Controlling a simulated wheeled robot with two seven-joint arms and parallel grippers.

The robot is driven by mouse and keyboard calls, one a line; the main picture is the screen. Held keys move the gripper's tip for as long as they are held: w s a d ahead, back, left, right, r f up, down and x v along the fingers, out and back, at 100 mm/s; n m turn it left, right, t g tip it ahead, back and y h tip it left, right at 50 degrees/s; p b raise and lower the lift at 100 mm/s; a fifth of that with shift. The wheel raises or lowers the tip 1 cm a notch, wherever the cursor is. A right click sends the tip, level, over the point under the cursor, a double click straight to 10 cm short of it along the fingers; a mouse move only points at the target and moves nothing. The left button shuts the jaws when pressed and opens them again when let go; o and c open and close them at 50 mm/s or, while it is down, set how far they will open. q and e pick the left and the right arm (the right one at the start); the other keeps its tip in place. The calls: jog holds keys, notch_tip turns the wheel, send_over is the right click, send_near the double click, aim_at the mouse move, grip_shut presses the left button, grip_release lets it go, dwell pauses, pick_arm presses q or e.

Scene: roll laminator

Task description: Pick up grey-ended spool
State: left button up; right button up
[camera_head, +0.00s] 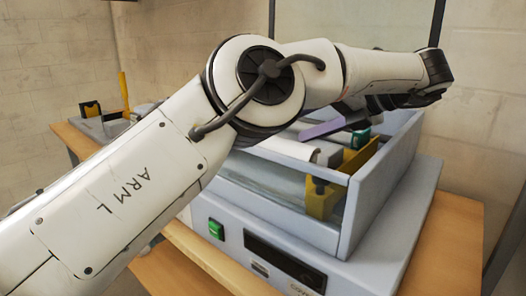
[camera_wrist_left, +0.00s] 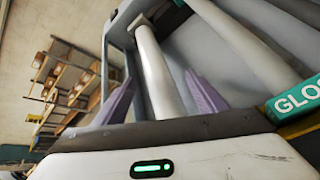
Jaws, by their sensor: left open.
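My left gripper (camera_head: 318,130) reaches over the open top of the laminator (camera_head: 385,185); one purple finger shows in the head view. In the left wrist view the purple fingers of this gripper (camera_wrist_left: 160,78) are apart. A pale roll with a grey end piece (camera_wrist_left: 140,22), which looks like the grey-ended spool (camera_wrist_left: 155,70), runs between them with a gap at each side. I cannot tell whether the fingers reach down around it. Its near end is hidden behind the gripper body. My right gripper is not in view.
Another roll with a green GLOSS label (camera_wrist_left: 295,98) lies to the right in the wrist view. Yellow brackets (camera_head: 320,198) stand inside the laminator's grey walls. The laminator sits on a wooden table (camera_head: 455,235). Shelves with boxes (camera_wrist_left: 65,80) stand in the background.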

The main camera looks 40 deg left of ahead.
pick_arm(q)
jog(key=shift+s+x, duration=0.25)
jog(key=shift+x, duration=1)
jog(key=x, duration=0.3)
jog(key=r+b+x, duration=0.1)
jog(key=x, duration=0.1)
jog(key=shift+a+f, duration=0.2)
jog(key=shift+a, duration=0.3)
jog(key=shift+r, duration=0.1)
jog(key=c, duration=1.6)
